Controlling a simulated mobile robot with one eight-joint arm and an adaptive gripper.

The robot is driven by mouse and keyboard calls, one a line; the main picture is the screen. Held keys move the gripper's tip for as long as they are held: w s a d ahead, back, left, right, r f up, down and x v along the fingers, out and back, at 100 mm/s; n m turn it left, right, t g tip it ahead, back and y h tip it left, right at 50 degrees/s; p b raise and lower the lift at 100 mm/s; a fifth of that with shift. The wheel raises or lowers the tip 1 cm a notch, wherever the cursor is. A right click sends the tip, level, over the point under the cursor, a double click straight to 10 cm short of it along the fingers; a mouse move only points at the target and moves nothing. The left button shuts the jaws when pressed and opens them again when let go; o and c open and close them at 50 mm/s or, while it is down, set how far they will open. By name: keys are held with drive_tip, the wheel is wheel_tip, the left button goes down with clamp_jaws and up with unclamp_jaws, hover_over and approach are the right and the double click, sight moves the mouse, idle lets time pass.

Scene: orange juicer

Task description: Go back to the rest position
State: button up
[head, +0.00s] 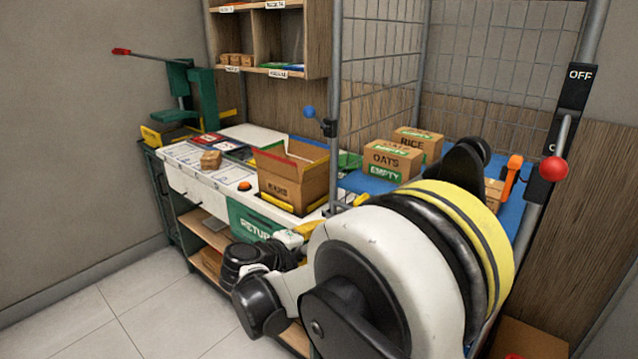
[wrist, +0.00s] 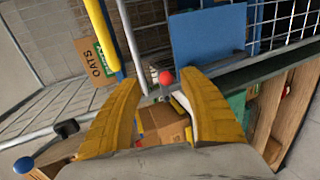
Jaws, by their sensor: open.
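My gripper (wrist: 160,82) shows in the wrist view as two yellow fingers spread wide apart, with nothing held between them. A brown cardboard box (wrist: 160,122) shows through the gap, beyond the fingers; its distance is hard to tell. In the head view my white and black arm fills the lower middle and right, in front of the workbench (head: 176,180). Yellow parts at the arm's far end show near the green return panel (head: 250,222), but the fingertips are not clear there.
An open carton (head: 290,180) stands on the bench. Boxes marked oats (head: 392,160) and rice (head: 418,140) sit on a blue surface behind a metal post (head: 334,100). A red-knobbed lever (head: 553,168) is at right. A green press (head: 190,95) stands at left; the floor (head: 100,310) there is clear.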

drive_tip(key=s+d+r+m+g+y, duration=0.2)
drive_tip(key=s+d, duration=0.4)
drive_tip(key=d, duration=0.2)
drive_tip(key=s+d+r+m+g+y, duration=0.25)
drive_tip(key=s+d, duration=0.35)
drive_tip(key=d, duration=0.3)
drive_tip(key=s+d+f+m+y, duration=0.1)
drive_tip(key=s+m+y, duration=0.1)
drive_tip(key=s, duration=0.7)
drive_tip(key=s+d+f+m+y, duration=0.1)
drive_tip(key=s+d+m+y, duration=0.1)
drive_tip(key=s, duration=0.7)
drive_tip(key=shift+s+f+m, duration=0.3)
drive_tip(key=shift+m, duration=0.45)
drive_tip(key=shift+t+y, duration=0.25)
